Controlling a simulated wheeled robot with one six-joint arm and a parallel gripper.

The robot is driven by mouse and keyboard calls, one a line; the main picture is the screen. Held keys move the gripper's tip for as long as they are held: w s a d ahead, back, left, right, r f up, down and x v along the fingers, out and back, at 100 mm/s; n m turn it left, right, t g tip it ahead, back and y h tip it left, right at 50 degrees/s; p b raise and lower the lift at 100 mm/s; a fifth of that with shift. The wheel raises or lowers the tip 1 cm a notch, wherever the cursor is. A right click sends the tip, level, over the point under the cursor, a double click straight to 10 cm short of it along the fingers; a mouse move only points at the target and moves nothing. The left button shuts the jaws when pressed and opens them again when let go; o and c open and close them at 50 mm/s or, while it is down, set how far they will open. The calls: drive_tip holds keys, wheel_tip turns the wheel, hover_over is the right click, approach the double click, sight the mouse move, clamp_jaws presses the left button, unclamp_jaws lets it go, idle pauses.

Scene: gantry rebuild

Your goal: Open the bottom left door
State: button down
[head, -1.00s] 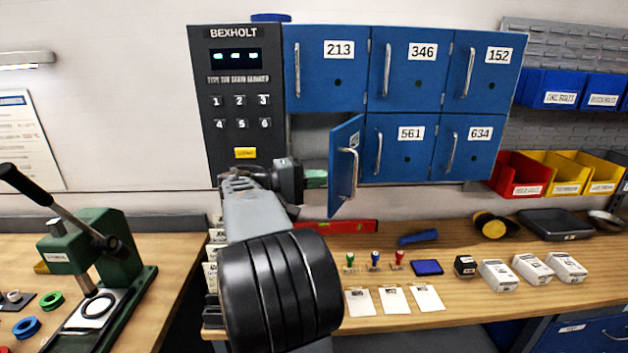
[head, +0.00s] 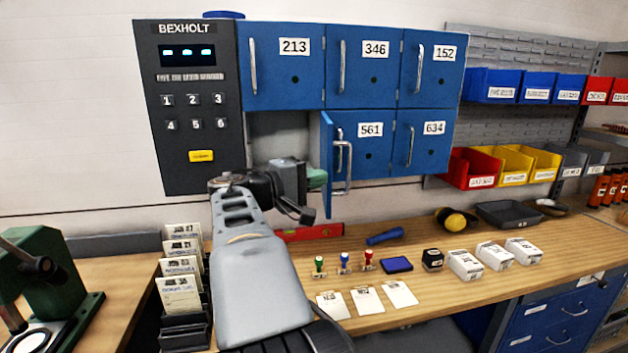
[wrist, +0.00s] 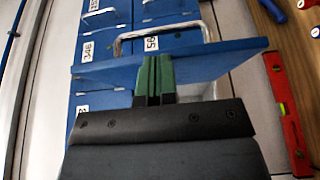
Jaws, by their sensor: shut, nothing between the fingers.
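The bottom left door (head: 327,165) of the blue locker bank stands swung out, seen almost edge-on, with its metal handle (head: 346,168) on the right side. The compartment behind it (head: 278,135) is open to view. My gripper (head: 318,178) is at the door's inner side, left of it in the head view. In the wrist view, its green fingers (wrist: 154,70) are shut together with nothing between them. They are up against the inner face of the door (wrist: 215,64), or very close to it. The handle shows beyond the door (wrist: 160,32).
Closed doors 213 (head: 285,70), 346 (head: 364,70) and 561 (head: 370,150) surround the opening. A dark keypad panel (head: 188,110) is on its left. Below, the wooden bench (head: 400,260) holds a red level (head: 315,232), stamps and small boxes.

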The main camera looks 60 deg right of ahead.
drive_tip(key=b+v, duration=0.2)
drive_tip(key=v, duration=1.1)
drive_tip(key=shift+b, duration=0.4)
drive_tip(key=shift+f, duration=0.1)
drive_tip(key=w+a+f+n+t+y, duration=0.3)
drive_tip(key=f+t, duration=0.1)
drive_tip(key=f, duration=0.6)
drive_tip(key=w+a+f+n+t+y, duration=0.2)
drive_tip(key=w+f+t+y, duration=0.15)
drive_tip(key=f, duration=0.55)
drive_tip(key=s+a+f+t+y, duration=0.1)
drive_tip(key=a+f+y, duration=0.3)
drive_tip(key=a, duration=0.5)
drive_tip(key=s+a+f+t+y, duration=0.1)
drive_tip(key=a+f+t+y, duration=0.2)
drive_tip(key=a, duration=0.7)
wheel_tip(320, 180, down, 5)
drive_tip(key=shift+s+a+r+n+y, duration=0.1)
drive_tip(key=shift+s+a+n+y, duration=0.25)
drive_tip(key=shift+y, duration=0.9)
drive_tip(key=shift+t, duration=0.25)
